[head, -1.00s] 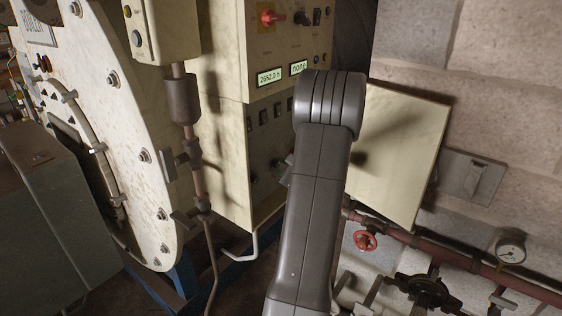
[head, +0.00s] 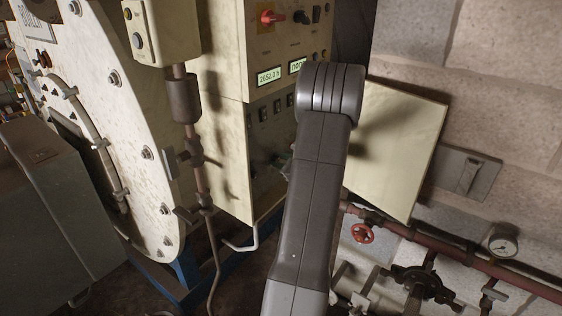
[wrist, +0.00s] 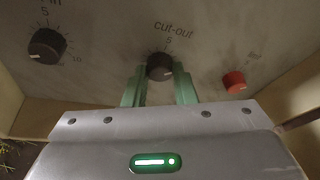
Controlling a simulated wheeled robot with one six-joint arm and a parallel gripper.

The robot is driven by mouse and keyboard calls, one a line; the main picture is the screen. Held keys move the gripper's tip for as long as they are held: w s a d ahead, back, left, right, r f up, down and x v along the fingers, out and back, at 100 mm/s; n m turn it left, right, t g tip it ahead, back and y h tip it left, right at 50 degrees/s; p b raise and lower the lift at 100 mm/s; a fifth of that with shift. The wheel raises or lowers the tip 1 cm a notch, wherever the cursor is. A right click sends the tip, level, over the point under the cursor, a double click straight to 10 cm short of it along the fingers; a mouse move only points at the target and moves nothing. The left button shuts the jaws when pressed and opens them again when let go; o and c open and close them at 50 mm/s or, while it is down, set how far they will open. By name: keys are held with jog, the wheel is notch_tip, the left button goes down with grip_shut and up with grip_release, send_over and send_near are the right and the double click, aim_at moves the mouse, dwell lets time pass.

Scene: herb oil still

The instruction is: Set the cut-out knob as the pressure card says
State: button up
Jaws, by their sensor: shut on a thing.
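The cut-out knob (wrist: 159,66) is a dark round knob under the label "cut-out" in the wrist view, with a 5 above it. A pale mark shows at its lower right; the exact setting is too small to read. My gripper (wrist: 160,84) has its green fingers on either side of this knob and is shut on it. In the head view my own arm hides the knob and most of the gripper. I cannot make out a pressure card in either view.
A second dark knob (wrist: 47,46), its label ending in "in", sits left on the same panel. An open cream door (head: 396,150) stands right of the cabinet (head: 226,150). Pipes with a red valve wheel (head: 362,233) run below.

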jog(key=o, duration=1)
jog(key=shift+s+d, duration=0.1)
jog(key=b+v, duration=0.2)
jog(key=v, duration=1.1)
jog(key=shift+s+d, duration=0.2)
jog(key=shift+s, duration=0.05)
jog(key=shift+w+a, duration=0.1)
jog(key=p+x, duration=0.2)
jog(key=x, duration=1.1)
jog(key=shift+w+a, duration=0.25)
